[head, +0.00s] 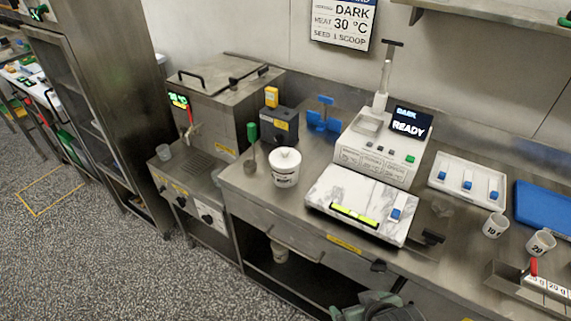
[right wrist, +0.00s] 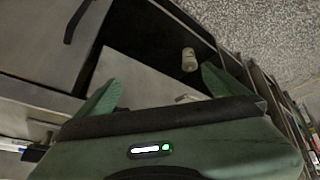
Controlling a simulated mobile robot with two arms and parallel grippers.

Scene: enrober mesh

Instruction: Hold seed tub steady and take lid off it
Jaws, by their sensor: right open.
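The seed tub (head: 285,176) is a small white pot with dark print. It stands upright on the steel bench, left of the marble slab. Its white lid (head: 286,157) with a knob sits on top of it. My right gripper (head: 372,300) is at the bottom of the head view, low in front of the bench and well apart from the tub. In the right wrist view its two green fingers (right wrist: 160,88) are spread with nothing between them. The tub does not show in that view. My left gripper is not in view.
A green-handled tool (head: 252,140) stands just left of the tub, with a grey box (head: 279,126) behind. The marble slab (head: 342,190) and the READY machine (head: 378,152) are to the right. A pale cylinder (head: 279,252) is on the shelf below; it also shows in the wrist view (right wrist: 189,60).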

